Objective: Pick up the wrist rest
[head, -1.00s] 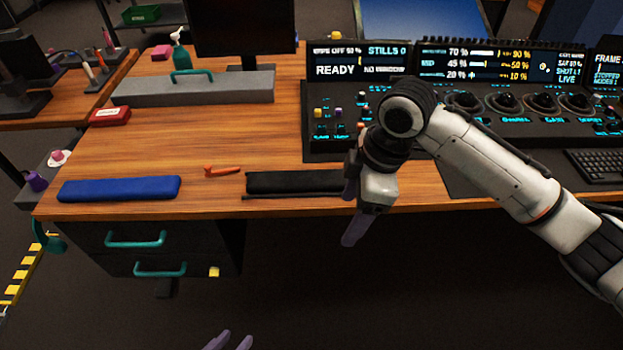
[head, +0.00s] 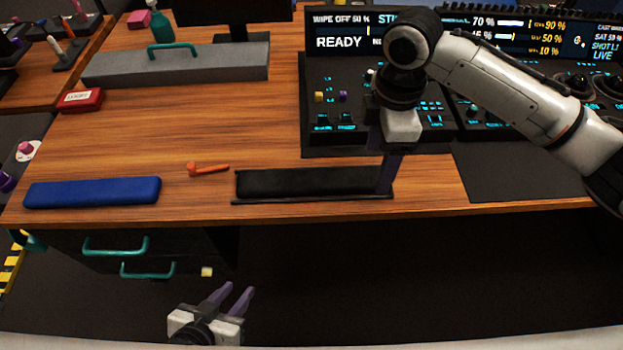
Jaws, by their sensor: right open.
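A long black padded bar (head: 300,181), which looks like a wrist rest, lies on a thin dark base near the desk's front edge. A similar blue padded bar (head: 92,192) lies to its left; I cannot tell by looks alone which one the task names. My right gripper (head: 384,190) is open and points down at the right end of the black bar, hiding part of that end. I cannot tell whether it touches the bar. My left gripper (head: 237,287) is open and empty, low in front of the desk.
An orange tool (head: 208,169) lies between the bars. A red box (head: 81,101) and a long grey case (head: 180,66) with a teal handle stand behind. The lit control panel (head: 325,105) stands behind the black bar. The wood at middle left is clear.

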